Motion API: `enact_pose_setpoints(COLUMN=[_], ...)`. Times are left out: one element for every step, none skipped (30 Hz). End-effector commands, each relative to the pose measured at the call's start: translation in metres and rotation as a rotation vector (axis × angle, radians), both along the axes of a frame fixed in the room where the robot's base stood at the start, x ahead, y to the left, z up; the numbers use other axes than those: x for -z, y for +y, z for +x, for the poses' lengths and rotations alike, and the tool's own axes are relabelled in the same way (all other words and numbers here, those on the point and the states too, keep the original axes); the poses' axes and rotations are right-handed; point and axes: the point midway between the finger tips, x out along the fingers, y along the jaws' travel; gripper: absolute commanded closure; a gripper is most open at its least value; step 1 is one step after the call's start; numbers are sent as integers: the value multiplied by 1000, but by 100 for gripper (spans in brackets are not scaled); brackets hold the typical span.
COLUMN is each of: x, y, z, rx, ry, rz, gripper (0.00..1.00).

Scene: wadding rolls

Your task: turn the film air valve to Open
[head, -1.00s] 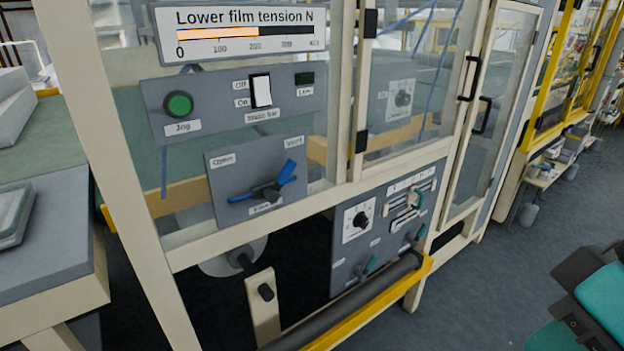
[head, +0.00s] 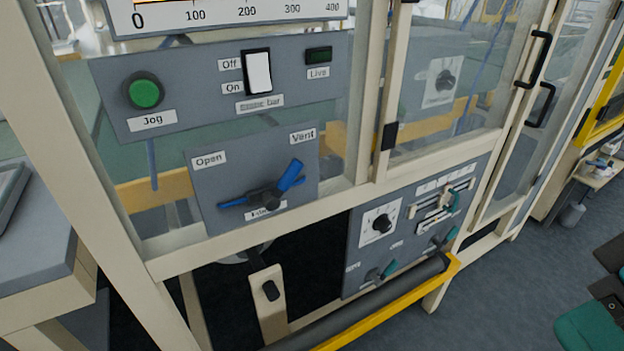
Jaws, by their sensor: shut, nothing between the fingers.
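The film air valve is a blue handle (head: 290,177) on a dark hub, mounted on a grey plate (head: 225,182) low on the machine's front. Its broad blue arm points up and right, toward the Vent label (head: 302,136). A thinner blue arm points left and slightly down. The Open label (head: 209,159) is at the plate's upper left. A small label under the hub is partly covered by the handle and cannot be read. My gripper is not in view, and nothing is seen touching the handle.
Above are a green Jog button (head: 145,91) and a white rocker switch (head: 259,72). At lower right is a panel with a black knob (head: 382,224) and teal levers. A yellow rail (head: 390,310) juts out below. A grey-topped bench (head: 40,240) stands left.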

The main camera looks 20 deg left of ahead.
Motion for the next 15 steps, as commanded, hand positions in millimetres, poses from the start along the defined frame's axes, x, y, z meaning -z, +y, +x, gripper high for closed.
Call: enact_pose_setpoints(x=[1, 2, 5, 9, 13, 21, 28, 35, 45, 53, 60, 69, 75, 80, 86], y=[0, 1, 3, 6, 11, 17, 24, 33, 46, 56, 68, 84, 96, 107, 122], z=[0, 1, 3, 5, 8, 14, 20, 26, 35, 43, 51, 61, 69, 76, 85], rx=[1, 3, 8, 14, 22, 41, 59, 80, 110, 136, 164, 204, 234, 264, 303], ry=[0, -1, -3, -6, -8, -10, -15, -15, -15, -11, -5, 10, 26, 45, 78], rz=[1, 4, 13, 25, 40, 69, 100, 135, 191, 240, 293, 369, 429, 490, 571], gripper=[100, 100, 100, 100, 100, 100, 100, 100, 100, 100, 100, 100, 100, 100, 100])
